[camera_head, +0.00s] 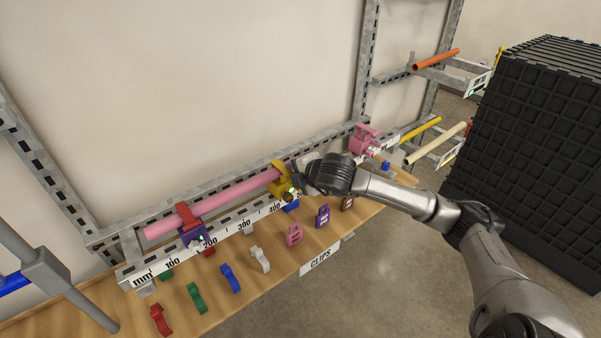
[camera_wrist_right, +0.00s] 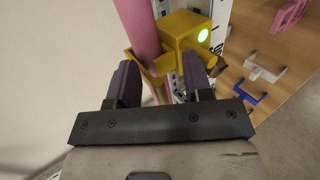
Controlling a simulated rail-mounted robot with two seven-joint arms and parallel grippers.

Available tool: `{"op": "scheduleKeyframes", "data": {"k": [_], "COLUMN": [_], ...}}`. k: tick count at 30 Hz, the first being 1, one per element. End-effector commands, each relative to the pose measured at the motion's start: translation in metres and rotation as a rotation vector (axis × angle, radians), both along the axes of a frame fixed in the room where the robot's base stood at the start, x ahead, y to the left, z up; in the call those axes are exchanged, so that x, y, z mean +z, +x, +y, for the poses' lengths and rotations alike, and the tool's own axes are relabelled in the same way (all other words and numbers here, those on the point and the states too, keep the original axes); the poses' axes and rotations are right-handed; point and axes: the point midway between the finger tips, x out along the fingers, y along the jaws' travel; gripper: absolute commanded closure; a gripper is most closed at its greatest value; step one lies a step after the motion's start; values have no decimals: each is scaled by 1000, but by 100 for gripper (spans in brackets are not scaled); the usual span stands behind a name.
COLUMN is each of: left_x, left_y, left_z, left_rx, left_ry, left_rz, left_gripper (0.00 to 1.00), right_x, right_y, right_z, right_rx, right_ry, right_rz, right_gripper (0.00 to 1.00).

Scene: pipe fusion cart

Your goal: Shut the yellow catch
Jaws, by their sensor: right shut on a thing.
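The yellow catch (camera_head: 279,178) sits around the pink pipe (camera_head: 215,204), near the pipe's right end, above the ruler rail's 400 mark. In the right wrist view the yellow catch (camera_wrist_right: 184,36) shows its block with a lit green spot and a yellow arm beside the pink pipe (camera_wrist_right: 143,32). My right gripper (camera_head: 297,182) is at the catch from the right. In the wrist view its dark fingers (camera_wrist_right: 160,78) stand on both sides of the catch's yellow arm, shut on it. The fingers hide part of the catch. My left gripper is out of view.
A purple catch with a red top (camera_head: 190,230) holds the pipe's left part. A pink catch (camera_head: 365,140) stands farther right on the ruler rail (camera_head: 228,236). Several loose coloured clips, such as a blue one (camera_head: 230,278), lie on the wooden shelf (camera_head: 270,282). A black crate stack (camera_head: 540,150) stands right.

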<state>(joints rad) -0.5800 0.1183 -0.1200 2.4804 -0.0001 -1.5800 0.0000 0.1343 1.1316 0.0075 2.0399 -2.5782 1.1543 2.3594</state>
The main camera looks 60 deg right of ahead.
Motion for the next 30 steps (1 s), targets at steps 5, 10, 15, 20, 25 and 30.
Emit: {"op": "scheduleKeyframes", "data": {"k": [5, 10, 15, 20, 25, 30], "left_x": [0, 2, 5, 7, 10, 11], "left_y": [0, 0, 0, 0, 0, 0], "left_z": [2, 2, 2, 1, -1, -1], "left_rx": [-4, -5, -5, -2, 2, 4], "left_ry": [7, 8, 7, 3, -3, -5], "left_rz": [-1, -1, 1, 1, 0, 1], "left_gripper": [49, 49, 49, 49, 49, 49], "right_x": [1, 19, 38, 56, 68, 75], "right_y": [-11, -32, -56, -79, -97, -106], "right_z": [4, 11, 19, 26, 31, 33], "right_rx": [1, 2, 2, 3, 2, 1], "right_ry": [4, 3, 3, 3, 1, -1], "right_rz": [15, 8, 2, -1, 0, -1], "right_gripper": [61, 61, 61, 61, 61, 61]}}
